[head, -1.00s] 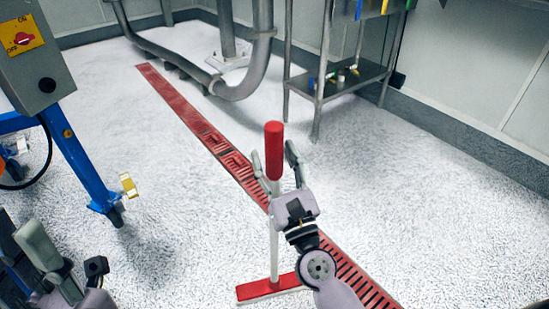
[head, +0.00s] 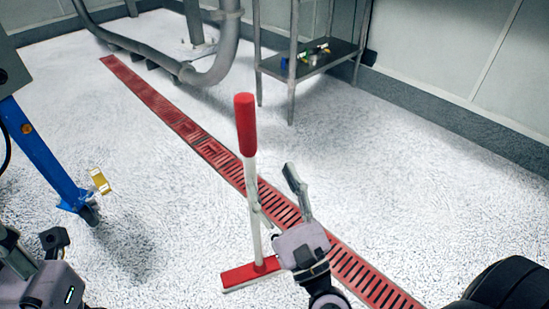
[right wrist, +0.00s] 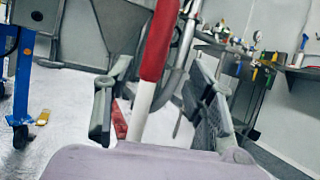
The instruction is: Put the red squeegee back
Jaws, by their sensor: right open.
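The red squeegee (head: 247,125) stands about upright on the floor in the head view, leaning slightly. It has a red grip, a white pole and a red foot (head: 240,276) beside the floor drain. My right gripper (head: 275,182) is open at the pole, its body to the right of it. In the right wrist view the squeegee (right wrist: 145,105) passes between the spread fingers, nearer the left one, with a gap to the right one. My left gripper (head: 40,255) is partly cut off at the lower left, and its jaws are unclear.
A red slotted drain (head: 160,105) runs diagonally across the pale floor. A blue-legged stand (head: 45,160) is at the left. A metal shelf rack (head: 310,62) and a grey pipe (head: 150,62) are at the back.

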